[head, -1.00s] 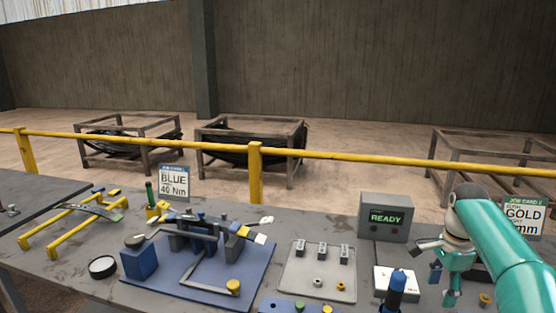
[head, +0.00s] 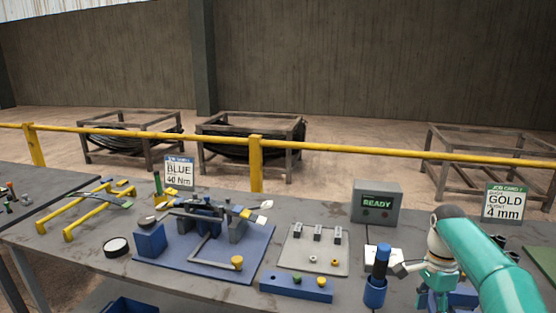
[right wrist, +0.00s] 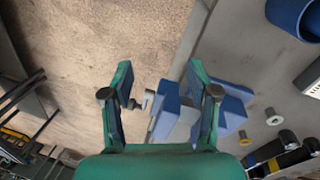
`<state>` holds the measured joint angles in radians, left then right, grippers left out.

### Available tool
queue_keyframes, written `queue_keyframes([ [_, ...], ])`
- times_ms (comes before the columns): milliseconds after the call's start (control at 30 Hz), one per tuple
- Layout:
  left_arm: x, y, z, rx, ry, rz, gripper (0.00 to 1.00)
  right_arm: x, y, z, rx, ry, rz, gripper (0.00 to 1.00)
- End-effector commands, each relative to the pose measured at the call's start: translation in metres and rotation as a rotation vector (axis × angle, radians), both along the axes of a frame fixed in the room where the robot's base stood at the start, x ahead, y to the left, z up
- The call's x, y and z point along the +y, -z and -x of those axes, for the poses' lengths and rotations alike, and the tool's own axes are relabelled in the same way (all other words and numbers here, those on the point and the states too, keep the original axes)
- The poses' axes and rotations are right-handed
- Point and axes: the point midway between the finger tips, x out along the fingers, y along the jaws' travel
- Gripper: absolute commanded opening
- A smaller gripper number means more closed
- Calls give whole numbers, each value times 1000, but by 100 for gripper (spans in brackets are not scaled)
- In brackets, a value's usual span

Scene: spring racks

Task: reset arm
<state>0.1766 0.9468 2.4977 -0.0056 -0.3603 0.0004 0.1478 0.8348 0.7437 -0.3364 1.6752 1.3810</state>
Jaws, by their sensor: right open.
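My right arm comes in from the right in the head view. Its gripper (head: 432,298) is low at the bottom edge, partly hidden by the arm. In the right wrist view the two green fingers (right wrist: 162,82) stand wide apart, with nothing gripped between them. A blue and grey fixture (right wrist: 168,110) shows below and between the fingers, close to the table edge. I cannot tell the height gap between them. My left gripper is not in view.
A blue holder with a dark tool (head: 375,292) stands left of the right gripper; a READY box (head: 376,203) and a GOLD 4 mm card (head: 505,203) stand behind. A blue fixture plate (head: 205,262) and grey tray (head: 313,250) lie further left. A yellow rail (head: 330,151) runs behind.

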Motion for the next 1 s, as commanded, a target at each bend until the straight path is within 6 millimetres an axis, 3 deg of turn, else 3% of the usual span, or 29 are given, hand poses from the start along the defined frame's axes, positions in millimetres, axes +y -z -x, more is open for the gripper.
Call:
queue_keyframes([
  [267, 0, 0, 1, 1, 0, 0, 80, 34, 76, 28, 128, -104, -72, 60],
  [467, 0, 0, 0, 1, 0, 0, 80, 82, 160, 71, 184, -285, -191, 60],
  [600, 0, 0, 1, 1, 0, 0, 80, 129, 223, 125, 177, -457, -319, 60],
  [700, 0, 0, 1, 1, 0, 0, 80, 162, 257, 172, 144, -575, -408, 60],
  [900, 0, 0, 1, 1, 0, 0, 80, 214, 293, 268, 1, -815, -532, 60],
  [1000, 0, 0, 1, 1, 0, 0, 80, 227, 297, 300, -107, -940, -536, 60],
])
